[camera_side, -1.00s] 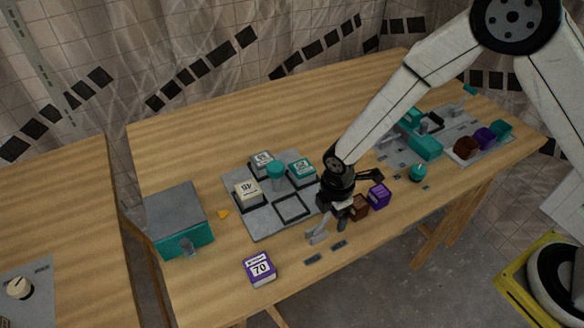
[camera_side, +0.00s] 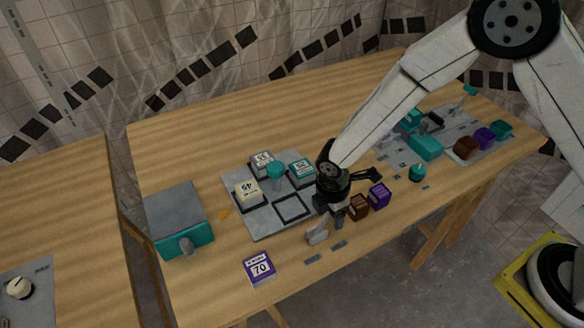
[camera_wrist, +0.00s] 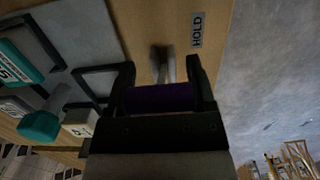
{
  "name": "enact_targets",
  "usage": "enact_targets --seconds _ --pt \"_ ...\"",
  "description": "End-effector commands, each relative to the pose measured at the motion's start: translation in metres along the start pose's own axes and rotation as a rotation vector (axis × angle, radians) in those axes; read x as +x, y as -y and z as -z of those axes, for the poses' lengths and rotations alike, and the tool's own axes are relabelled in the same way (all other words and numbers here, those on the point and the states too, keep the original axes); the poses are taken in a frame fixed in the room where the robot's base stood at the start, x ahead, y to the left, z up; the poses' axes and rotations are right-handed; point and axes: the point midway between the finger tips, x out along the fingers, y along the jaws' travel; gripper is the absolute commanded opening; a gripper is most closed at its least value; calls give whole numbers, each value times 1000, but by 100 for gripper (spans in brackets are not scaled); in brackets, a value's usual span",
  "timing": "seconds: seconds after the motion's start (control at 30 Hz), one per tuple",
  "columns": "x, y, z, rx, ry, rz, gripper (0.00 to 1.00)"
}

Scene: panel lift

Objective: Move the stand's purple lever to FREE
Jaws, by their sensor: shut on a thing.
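My gripper (camera_side: 337,217) is at the table's front edge, beside the light grey lever base (camera_side: 317,234). In the wrist view my gripper (camera_wrist: 161,75) is shut on the lever's purple grip (camera_wrist: 160,97), which lies between the two black fingers. A grey lever arm (camera_wrist: 166,62) runs from the grip towards the tabletop. In the side view the purple grip is hidden by my gripper, and two dark labels (camera_side: 312,259) (camera_side: 338,245) are too small to read.
A grey panel (camera_side: 262,228) with several labelled blocks and an empty square frame (camera_side: 292,207) is left of my gripper. A brown block (camera_side: 358,207) and a purple block (camera_side: 378,195) stand close on the right. A purple block marked 70 (camera_side: 260,268) lies front left.

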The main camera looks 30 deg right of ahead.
Motion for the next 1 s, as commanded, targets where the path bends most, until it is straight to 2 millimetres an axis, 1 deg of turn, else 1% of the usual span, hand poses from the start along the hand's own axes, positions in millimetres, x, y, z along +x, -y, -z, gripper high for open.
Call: enact_targets --seconds 0.47,1.0 --pt "-8 -1 14 -4 206 -3 0" --pt "-12 0 41 -2 610 -4 0"
